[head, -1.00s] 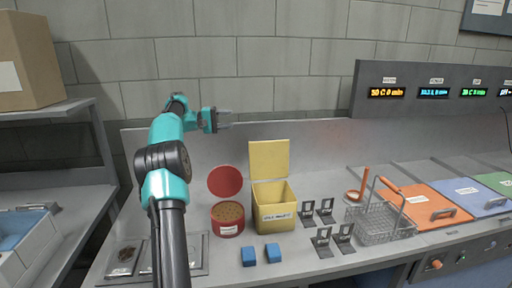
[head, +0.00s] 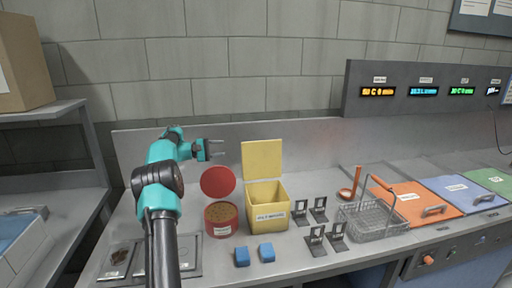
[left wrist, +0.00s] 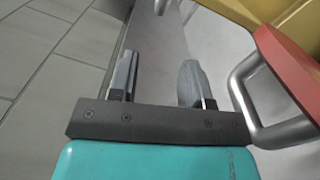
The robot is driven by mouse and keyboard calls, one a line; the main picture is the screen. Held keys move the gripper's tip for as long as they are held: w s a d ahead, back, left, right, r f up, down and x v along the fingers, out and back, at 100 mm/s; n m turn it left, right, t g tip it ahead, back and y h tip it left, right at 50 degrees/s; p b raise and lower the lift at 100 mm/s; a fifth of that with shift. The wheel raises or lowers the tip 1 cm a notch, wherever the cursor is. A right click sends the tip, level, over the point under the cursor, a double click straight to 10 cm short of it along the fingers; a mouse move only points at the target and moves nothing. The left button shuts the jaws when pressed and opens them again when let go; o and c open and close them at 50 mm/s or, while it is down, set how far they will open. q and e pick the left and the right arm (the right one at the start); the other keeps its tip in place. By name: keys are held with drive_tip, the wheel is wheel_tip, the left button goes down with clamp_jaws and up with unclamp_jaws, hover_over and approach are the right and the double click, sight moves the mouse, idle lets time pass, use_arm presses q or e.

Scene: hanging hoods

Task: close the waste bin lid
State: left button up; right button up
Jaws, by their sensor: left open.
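The waste bin appears to be the yellow box (head: 266,217) with a white front label, whose lettering I cannot read surely. Its yellow lid (head: 262,160) stands open and upright at the back edge. My left gripper (head: 217,149) is open and empty, to the left of the lid and above the round red lid. In the left wrist view the open fingers (left wrist: 157,80) have nothing between them. A yellow part of the bin (left wrist: 285,15) shows at the top right there; which part I cannot tell. My right gripper is not in view.
A red tin (head: 222,219) with its round red lid (head: 217,181) raised stands left of the bin. Blue blocks (head: 266,252) lie in front. Black brackets (head: 320,208) and a wire basket (head: 372,221) stand to the right. A grey wall panel (head: 330,135) rises behind.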

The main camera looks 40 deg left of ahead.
sight(256, 145)
use_arm(q)
drive_tip(key=x, duration=1.6)
drive_tip(key=shift+w+d, duration=0.1)
drive_tip(key=shift+d, duration=0.05)
drive_tip(key=shift+c, duration=0.2)
clamp_jaws()
